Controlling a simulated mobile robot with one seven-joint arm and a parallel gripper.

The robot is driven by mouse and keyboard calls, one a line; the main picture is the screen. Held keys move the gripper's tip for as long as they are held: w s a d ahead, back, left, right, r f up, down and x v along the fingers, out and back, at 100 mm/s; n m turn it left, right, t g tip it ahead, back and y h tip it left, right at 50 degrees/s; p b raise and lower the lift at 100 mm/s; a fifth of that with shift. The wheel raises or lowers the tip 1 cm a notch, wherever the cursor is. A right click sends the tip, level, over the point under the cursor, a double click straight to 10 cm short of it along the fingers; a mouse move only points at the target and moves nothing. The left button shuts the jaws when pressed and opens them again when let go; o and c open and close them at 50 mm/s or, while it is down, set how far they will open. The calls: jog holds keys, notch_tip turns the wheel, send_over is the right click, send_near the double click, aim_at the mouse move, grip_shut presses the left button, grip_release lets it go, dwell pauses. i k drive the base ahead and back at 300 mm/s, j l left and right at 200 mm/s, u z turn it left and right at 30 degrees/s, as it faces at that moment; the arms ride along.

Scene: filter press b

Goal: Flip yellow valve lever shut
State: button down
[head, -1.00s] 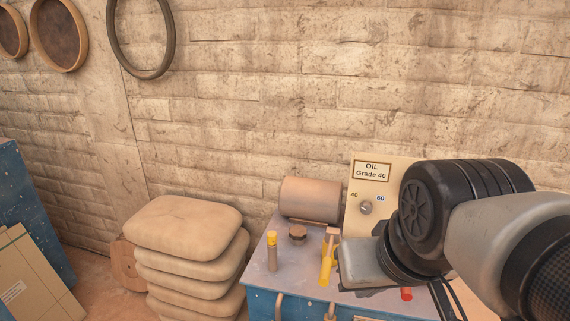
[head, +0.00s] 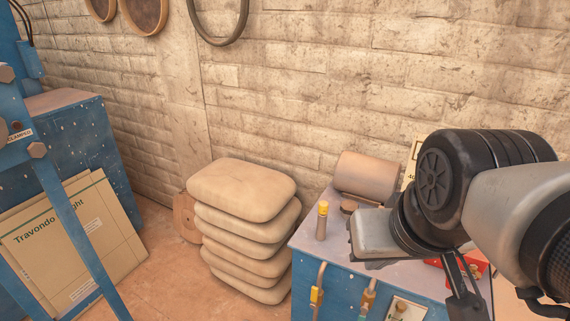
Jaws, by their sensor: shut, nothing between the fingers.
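A yellow valve lever (head: 316,296) shows on a pipe at the front of the blue cabinet, in the lower middle of the head view. It is small, and I cannot tell its exact position. My gripper (head: 466,304) shows only in part as dark pieces at the bottom edge, below my wrist and to the right of both pipes. It is shut and holds nothing that I can see. It is apart from the lever. My arm hides part of the cabinet top.
The blue cabinet (head: 305,268) bears a yellow-capped tube (head: 322,220) and a brown cylinder (head: 367,176). A red tray (head: 475,262) is partly behind my arm. Stacked sacks (head: 243,190) stand left of the cabinet. A blue press frame (head: 60,200) and cardboard (head: 75,235) are at left, with open floor between.

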aim_at(314, 297)
jog(key=i+j, duration=0.1)
jog(key=k, duration=0.35)
jog(key=l+u, duration=0.25)
jog(key=u, duration=0.15)
jog(key=l+u, duration=0.25)
jog(key=u, duration=0.2)
